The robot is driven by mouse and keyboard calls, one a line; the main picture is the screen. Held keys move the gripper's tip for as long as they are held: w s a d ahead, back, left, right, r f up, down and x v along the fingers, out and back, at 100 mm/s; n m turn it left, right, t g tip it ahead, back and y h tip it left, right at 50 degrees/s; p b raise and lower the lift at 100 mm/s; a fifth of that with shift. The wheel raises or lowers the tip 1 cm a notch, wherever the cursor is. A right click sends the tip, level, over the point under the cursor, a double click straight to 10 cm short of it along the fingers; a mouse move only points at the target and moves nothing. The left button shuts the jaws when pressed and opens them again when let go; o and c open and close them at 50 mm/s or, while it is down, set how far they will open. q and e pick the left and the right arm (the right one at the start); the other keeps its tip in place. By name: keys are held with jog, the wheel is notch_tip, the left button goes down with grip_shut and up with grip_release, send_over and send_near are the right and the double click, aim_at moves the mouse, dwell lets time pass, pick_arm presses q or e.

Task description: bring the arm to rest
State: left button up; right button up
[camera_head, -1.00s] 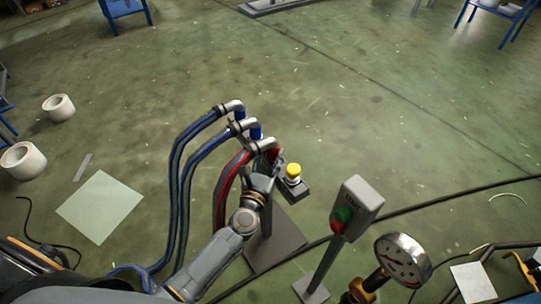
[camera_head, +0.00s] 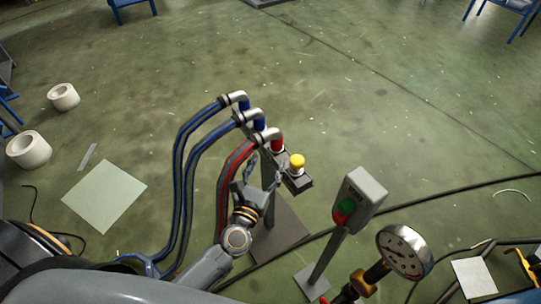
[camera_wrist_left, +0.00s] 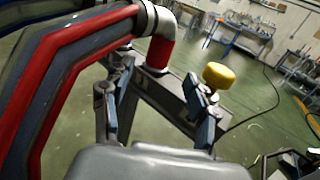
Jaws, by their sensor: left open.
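My left gripper (camera_head: 265,172) is open and empty in the head view, just below and left of a yellow knob (camera_head: 297,162) on a grey stand. In the left wrist view the two fingers (camera_wrist_left: 156,108) are spread, with the grey stand arm and red pipe end behind the gap. The yellow knob also shows in the wrist view (camera_wrist_left: 218,75), above the right finger, and I cannot tell whether they touch. The red-striped hose (camera_head: 232,170) runs close beside the gripper's left side. My right gripper is not in view.
Blue hoses (camera_head: 190,135) with metal elbows rise left of the gripper. A switch box with a green button (camera_head: 360,198) and a round gauge (camera_head: 404,252) stand to the right. White rolls (camera_head: 28,149) and a pale sheet (camera_head: 104,195) lie left.

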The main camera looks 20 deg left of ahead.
pick_arm(q)
jog(key=shift+s, duration=0.45)
notch_tip(320, 180, up, 5)
jog(key=p, duration=0.5)
jog(key=s+f+m+g+h+p, duration=0.1)
jog(key=s+f+m+g, duration=0.4)
jog(key=f+m, duration=0.65)
jog(key=s+f+m+g+h+p, duration=0.1)
jog(key=s+f+m+g+p, duration=0.1)
jog(key=s+f+m, duration=0.9)
jog(key=s+a+f+m+g, duration=0.2)
jog(key=s+f+m, duration=0.3)
jog(key=s, duration=0.3)
jog(key=s+a+f+m+g+y+p, duration=0.1)
jog(key=s+a+f+m+g, duration=0.1)
jog(key=s+f+m+g, duration=0.2)
jog(key=s+a+f+m+g, duration=0.2)
jog(key=s+f+m+g, duration=0.2)
jog(key=s+f+m, duration=0.3)
jog(key=s+f, duration=0.3)
jog(key=s, duration=0.3)
jog(key=shift+a+y+p, duration=0.25)
jog(key=shift+y+p, duration=0.05)
jog(key=shift+p, duration=0.1)
